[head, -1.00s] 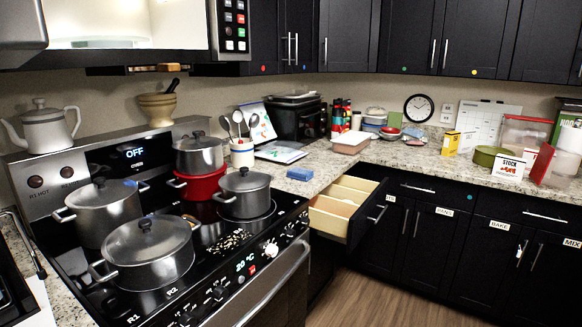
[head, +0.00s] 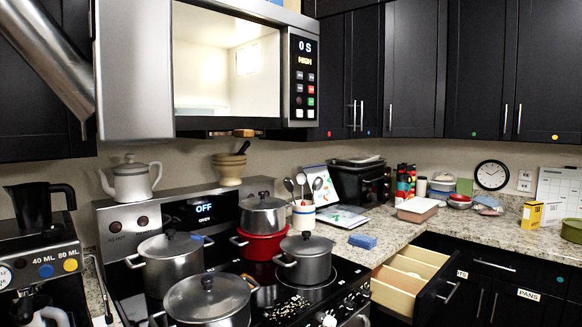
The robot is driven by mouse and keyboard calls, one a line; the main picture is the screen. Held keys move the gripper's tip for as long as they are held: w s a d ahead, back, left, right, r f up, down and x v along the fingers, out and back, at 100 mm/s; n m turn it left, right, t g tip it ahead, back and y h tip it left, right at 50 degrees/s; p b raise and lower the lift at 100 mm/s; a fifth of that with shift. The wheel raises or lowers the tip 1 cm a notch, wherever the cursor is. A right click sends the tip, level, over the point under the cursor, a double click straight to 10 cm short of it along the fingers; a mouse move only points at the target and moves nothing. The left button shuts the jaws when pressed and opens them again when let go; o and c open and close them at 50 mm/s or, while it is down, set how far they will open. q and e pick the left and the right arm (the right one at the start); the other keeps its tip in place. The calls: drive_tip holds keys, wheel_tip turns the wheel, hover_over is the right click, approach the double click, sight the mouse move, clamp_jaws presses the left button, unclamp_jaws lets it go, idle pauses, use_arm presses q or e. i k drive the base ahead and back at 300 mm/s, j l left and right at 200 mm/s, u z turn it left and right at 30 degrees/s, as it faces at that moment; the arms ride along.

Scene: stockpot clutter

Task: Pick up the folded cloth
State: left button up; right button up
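A small pale blue-grey item (head: 487,202) lies on the far counter beside a red bowl; it may be the folded cloth, but it is too small to tell. A flat blue block (head: 363,241) on the counter right of the stove looks more like a sponge. Neither of my grippers is in view.
Several lidded pots, including a grey pot (head: 207,301) and a red pot (head: 262,245), stand on the stove. An open drawer (head: 408,273) juts out below the counter. The microwave (head: 305,75) stands open above. A coffee machine (head: 40,262) is at left.

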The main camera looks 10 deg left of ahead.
sight(366, 242)
drive_tip(key=i+l+u, duration=0.2)
drive_tip(key=u, duration=0.25)
drive_tip(key=i+l+u, duration=0.25)
drive_tip(key=u, duration=0.25)
